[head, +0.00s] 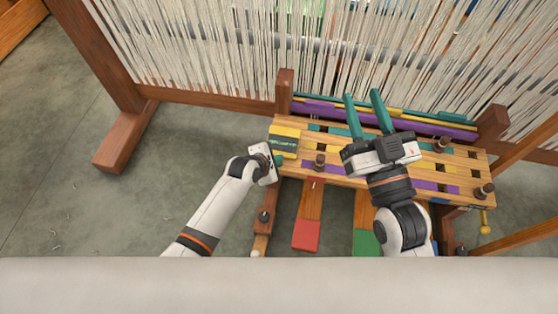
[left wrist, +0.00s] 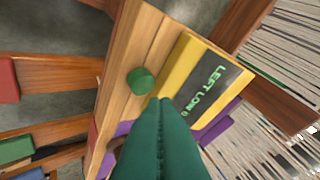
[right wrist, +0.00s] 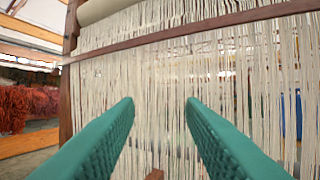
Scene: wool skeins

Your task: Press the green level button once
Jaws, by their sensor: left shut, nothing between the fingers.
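The green level button (left wrist: 141,81) is a small round knob on the wooden bench top (left wrist: 124,68), beside a yellow panel (left wrist: 188,58) with a dark display (left wrist: 218,85). Green text on it begins "LEFT LOW"; the rest is partly hidden. My left gripper (left wrist: 159,101) is shut and empty, its fingertips just beside the button in the left wrist view. I cannot tell whether they touch it. In the head view the panel (head: 285,131) shows at the bench's left end, but my left gripper (head: 275,157) hides the button. My right gripper (head: 363,97) is open and empty above the bench.
The loom's pale hanging threads (head: 210,50) fill the back. Wooden pegs (head: 320,161) stand on the bench. A red pedal (head: 305,236) and a green pedal (head: 366,243) lie below its front. The floor at left is mostly clear.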

